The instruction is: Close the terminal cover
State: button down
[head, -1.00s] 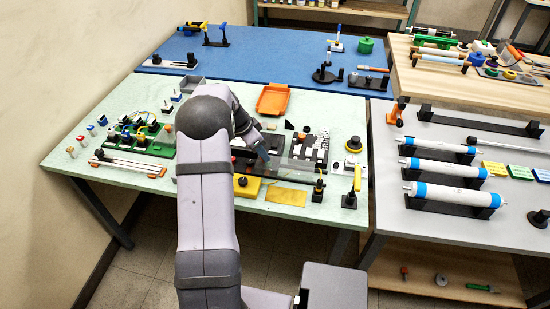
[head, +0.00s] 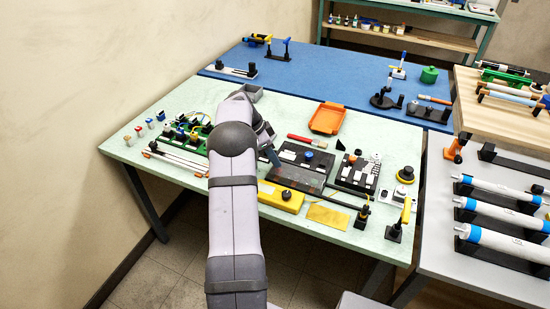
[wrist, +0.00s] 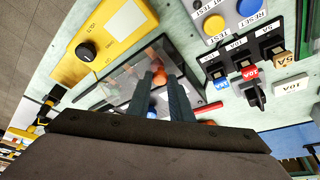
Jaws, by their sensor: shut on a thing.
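The terminal cover (head: 300,180) is a see-through grey panel at the front of a dark unit (head: 322,160) on the pale green table. In the wrist view the cover (wrist: 118,88) is a tinted clear sheet, seen at a slant beside my fingers. My gripper (head: 277,162) reaches down at the left side of this unit. In the wrist view my gripper (wrist: 163,88) has its two fingers close together at the cover, with an orange round part (wrist: 158,74) showing between their tips. The exact gripping spot is partly hidden. I cannot tell the cover's angle exactly.
A yellow box with a black knob (head: 281,196) lies in front of the unit. A board of labelled switches (head: 358,172) stands to its right. A red-handled tool (head: 306,139) and an orange tray (head: 327,118) lie behind. Green boards sit to the left.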

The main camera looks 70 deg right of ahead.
jog(key=c, duration=1.6)
grip_release()
jog(key=shift+w+r, duration=0.1)
jog(key=shift+w, duration=0.2)
jog(key=shift+s, duration=0.1)
jog(key=shift+b+v, duration=0.9)
jog(key=shift+v, duration=2.75)
